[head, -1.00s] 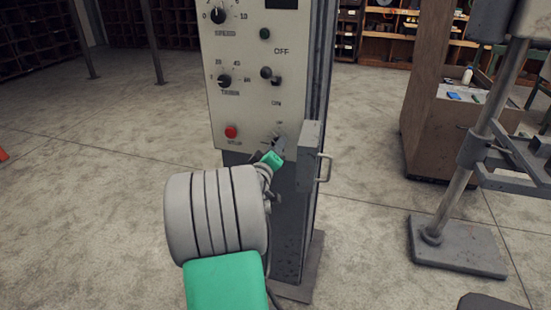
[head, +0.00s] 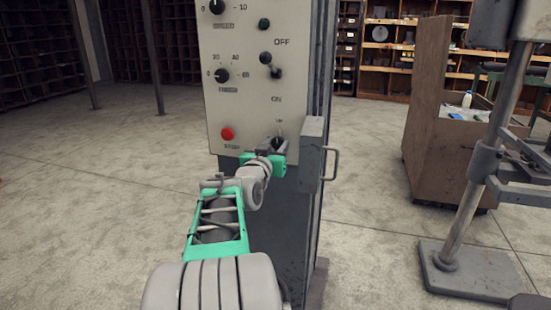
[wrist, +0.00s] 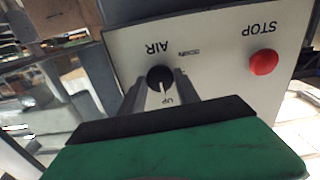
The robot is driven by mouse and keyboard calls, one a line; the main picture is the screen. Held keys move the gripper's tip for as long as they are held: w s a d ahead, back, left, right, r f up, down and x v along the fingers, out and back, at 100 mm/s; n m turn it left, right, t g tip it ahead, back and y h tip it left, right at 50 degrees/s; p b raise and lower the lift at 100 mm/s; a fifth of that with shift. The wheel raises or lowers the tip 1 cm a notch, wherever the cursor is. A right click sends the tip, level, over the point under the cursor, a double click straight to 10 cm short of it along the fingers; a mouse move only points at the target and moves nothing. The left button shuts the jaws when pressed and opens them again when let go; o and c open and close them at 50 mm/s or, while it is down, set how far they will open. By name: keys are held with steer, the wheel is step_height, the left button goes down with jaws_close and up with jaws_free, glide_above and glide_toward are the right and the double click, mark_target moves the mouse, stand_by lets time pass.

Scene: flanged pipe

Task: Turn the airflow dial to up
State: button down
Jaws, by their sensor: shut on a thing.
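The airflow dial (wrist: 160,77) is a round black knob on the pale control panel, under the word AIR, which reads upside down in the wrist view. Its white pointer line points toward the UP label (wrist: 168,102). My gripper (wrist: 159,84) is shut on the dial, one grey finger on each side of it. In the head view my gripper (head: 278,146) is at the panel's lower right corner and covers most of the dial.
The red STOP button (head: 227,133) is left of the dial in the head view. A grey box with a handle (head: 313,155) juts out close to the right of my gripper. Other dials and a toggle switch (head: 271,66) sit higher on the panel.

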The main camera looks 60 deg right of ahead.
steer(key=shift+m+b, duration=0.3)
steer(key=shift+m, duration=0.1)
steer(key=c, duration=0.9)
jaws_free()
steer(key=s+a, duration=0.1)
steer(key=a, duration=0.6)
steer(key=shift+a, duration=0.35)
steer(key=shift+s, duration=0.15)
